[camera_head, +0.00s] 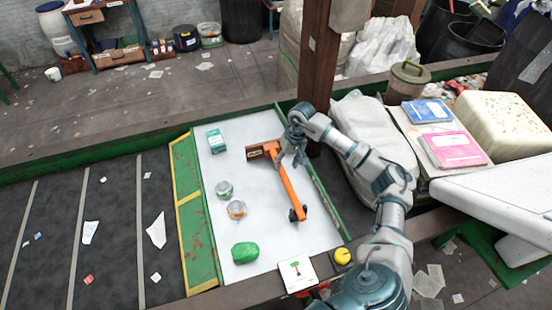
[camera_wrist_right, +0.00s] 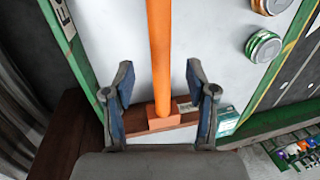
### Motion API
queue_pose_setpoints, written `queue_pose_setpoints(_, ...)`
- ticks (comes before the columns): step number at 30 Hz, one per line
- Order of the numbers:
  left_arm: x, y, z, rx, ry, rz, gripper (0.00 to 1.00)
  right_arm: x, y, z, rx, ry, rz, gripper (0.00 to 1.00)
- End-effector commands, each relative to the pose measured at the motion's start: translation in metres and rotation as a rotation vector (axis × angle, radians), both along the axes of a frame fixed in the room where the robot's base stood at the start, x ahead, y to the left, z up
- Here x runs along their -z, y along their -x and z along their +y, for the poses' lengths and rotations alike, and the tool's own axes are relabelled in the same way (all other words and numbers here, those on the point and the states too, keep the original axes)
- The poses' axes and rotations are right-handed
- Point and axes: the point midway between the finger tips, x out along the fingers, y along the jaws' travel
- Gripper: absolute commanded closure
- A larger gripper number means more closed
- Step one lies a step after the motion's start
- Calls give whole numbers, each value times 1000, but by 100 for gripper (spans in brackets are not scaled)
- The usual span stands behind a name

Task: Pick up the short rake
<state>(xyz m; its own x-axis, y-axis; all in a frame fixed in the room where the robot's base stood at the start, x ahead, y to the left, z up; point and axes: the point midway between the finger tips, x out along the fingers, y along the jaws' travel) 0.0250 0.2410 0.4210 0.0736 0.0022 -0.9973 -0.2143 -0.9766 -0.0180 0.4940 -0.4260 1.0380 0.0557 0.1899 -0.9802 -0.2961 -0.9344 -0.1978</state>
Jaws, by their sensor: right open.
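The short rake lies on the white sorting surface (camera_head: 222,165). Its orange handle (camera_head: 291,190) runs from a brown and orange head (camera_head: 262,149) to a dark end at the lower right. My right gripper (camera_head: 287,158) is over the head end of the handle. In the right wrist view the orange handle (camera_wrist_right: 159,60) passes between the two open fingers of my right gripper (camera_wrist_right: 161,85), with a gap on each side. The orange block at the head (camera_wrist_right: 164,117) is also between the fingers. My left gripper is not in view.
A teal box (camera_head: 215,140), two cans (camera_head: 224,189) (camera_head: 236,209) and a green lump (camera_head: 245,252) lie left of the rake. A picture card (camera_head: 297,273) and a yellow button (camera_head: 342,256) sit at the near edge. A wooden post (camera_head: 316,60) stands close behind my right gripper.

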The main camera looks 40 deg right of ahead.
Motion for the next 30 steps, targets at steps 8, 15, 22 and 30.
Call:
queue_pose_setpoints(8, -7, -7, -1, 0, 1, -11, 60, 24, 0, 4, 0, -1, 2, 43)
queue_pose_setpoints(15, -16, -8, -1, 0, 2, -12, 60, 60, -2, 7, 1, -2, 2, 43)
queue_pose_setpoints(22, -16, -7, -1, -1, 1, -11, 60, 66, -3, 8, 1, -2, -1, 43)
queue_pose_setpoints(30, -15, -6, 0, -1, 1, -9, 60, 65, -3, 10, 0, 0, -1, 96)
